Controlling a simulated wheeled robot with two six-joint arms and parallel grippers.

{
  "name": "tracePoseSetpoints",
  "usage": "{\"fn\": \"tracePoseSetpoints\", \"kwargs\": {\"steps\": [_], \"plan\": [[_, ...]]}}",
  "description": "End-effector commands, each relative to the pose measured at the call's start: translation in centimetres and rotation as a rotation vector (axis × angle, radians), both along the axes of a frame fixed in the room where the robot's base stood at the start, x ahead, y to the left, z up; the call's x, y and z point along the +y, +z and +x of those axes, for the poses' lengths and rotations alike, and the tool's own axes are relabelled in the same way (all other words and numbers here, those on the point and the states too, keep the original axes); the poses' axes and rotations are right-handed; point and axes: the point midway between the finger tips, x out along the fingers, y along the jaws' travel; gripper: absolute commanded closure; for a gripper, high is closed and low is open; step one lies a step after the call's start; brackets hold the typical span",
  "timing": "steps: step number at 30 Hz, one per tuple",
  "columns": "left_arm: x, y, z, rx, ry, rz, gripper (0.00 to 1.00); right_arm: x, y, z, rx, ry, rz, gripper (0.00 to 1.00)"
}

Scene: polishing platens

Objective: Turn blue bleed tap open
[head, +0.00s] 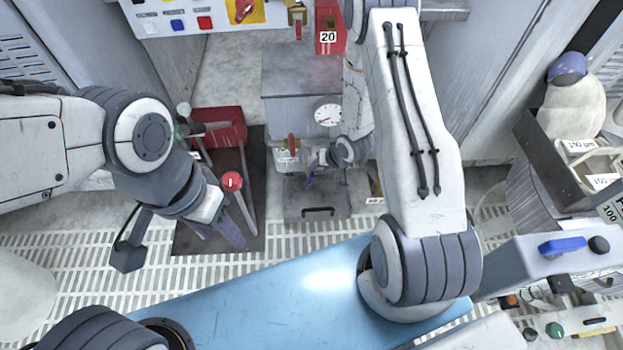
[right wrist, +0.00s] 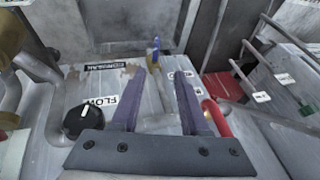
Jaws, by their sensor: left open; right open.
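A small upright blue tap (right wrist: 155,45) on a brass fitting shows in the right wrist view, at the far end of a grey panel. It stands beyond my right gripper (right wrist: 160,80), in line with the gap between the fingers and apart from them. That gripper is open and empty; in the head view my right gripper (head: 327,176) is low in front of the grey cabinet. I cannot make out this tap in the head view. My left gripper (head: 216,232) is open and empty near a red ball-topped lever.
A black knob (right wrist: 76,122) and a red curved handle (right wrist: 216,116) flank my right fingers. A gauge (head: 327,114) and a red-handled valve (head: 292,144) are close to that arm. A ball-topped lever (head: 232,181) stands left. A blue handle (head: 562,245) lies far right.

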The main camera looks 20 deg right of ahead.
Motion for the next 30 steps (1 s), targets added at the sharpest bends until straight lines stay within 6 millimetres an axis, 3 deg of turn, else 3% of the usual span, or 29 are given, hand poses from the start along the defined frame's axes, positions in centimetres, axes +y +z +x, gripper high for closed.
{"fn": "tracePoseSetpoints", "kwargs": {"steps": [7, 18, 24, 30], "plan": [[0.0, -1.2, 0.0, 0.0, 0.0, 0.0, 0.48, -0.5, -3.0, 0.2, -0.017, -0.042, 0.043, 0.55], [0.0, -5.1, 0.0, 0.0, 0.0, 0.0, 0.48, 0.8, -9.0, 3.1, -0.017, -0.04, 0.041, 0.55], [0.0, -6.1, 0.0, 0.0, 0.0, 0.0, 0.48, 1.2, -10.6, 4.2, -0.017, -0.04, 0.041, 0.55], [0.0, -6.2, 0.0, 0.0, 0.0, 0.0, 0.48, 1.3, -10.8, 4.4, -0.017, -0.041, 0.04, 0.55]]}}
